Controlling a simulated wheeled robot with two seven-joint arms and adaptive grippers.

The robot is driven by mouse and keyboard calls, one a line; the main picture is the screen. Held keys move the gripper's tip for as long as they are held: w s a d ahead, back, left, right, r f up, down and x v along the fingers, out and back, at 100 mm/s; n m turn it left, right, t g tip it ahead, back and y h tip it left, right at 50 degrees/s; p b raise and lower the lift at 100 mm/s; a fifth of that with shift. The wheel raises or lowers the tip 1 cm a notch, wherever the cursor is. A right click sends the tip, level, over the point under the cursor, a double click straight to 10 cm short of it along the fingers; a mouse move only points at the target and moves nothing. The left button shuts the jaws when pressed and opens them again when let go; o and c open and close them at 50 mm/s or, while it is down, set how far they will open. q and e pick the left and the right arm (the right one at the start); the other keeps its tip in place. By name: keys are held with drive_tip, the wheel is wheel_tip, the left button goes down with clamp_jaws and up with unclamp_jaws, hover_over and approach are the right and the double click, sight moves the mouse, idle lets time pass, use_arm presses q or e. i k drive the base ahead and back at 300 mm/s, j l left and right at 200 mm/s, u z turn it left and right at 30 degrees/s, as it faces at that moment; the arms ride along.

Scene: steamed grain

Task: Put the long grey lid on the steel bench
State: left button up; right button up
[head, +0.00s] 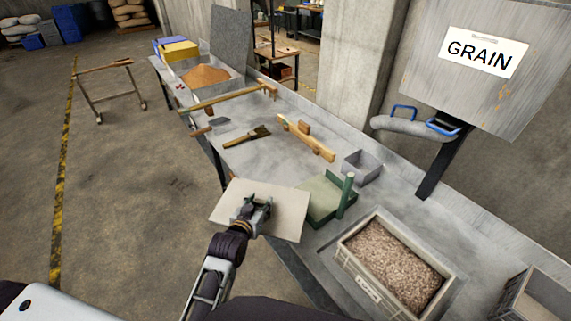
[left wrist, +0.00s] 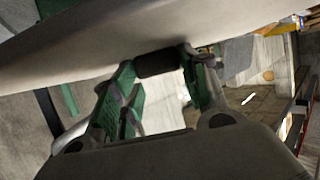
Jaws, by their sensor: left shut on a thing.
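The grey lid (head: 287,212) is a flat, pale rectangular plate at the front edge of the steel bench (head: 258,158). Part of it reaches out past that edge over the floor. My left gripper (head: 257,208) is over the lid. In the left wrist view the lid (left wrist: 120,45) fills the upper part, and the gripper's green-padded fingers are shut on its dark handle (left wrist: 157,63). I cannot tell whether the lid touches the bench. My right gripper is not in view.
A green block with a post (head: 347,195) stands right beside the lid. A crate of grain (head: 440,303) is at the right. A brush (head: 246,137), a wooden tool (head: 308,138) and a small grey box (head: 362,166) are behind. Clear bench lies between brush and lid.

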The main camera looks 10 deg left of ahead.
sight(280, 163)
drive_tip(key=i+j+z, duration=0.25)
drive_tip(key=j, duration=0.3)
drive_tip(key=j+z, duration=0.2)
drive_tip(key=j, duration=0.35)
drive_tip(key=i+j+z, duration=0.1)
drive_tip(key=j+z, duration=0.15)
drive_tip(key=j, duration=0.35)
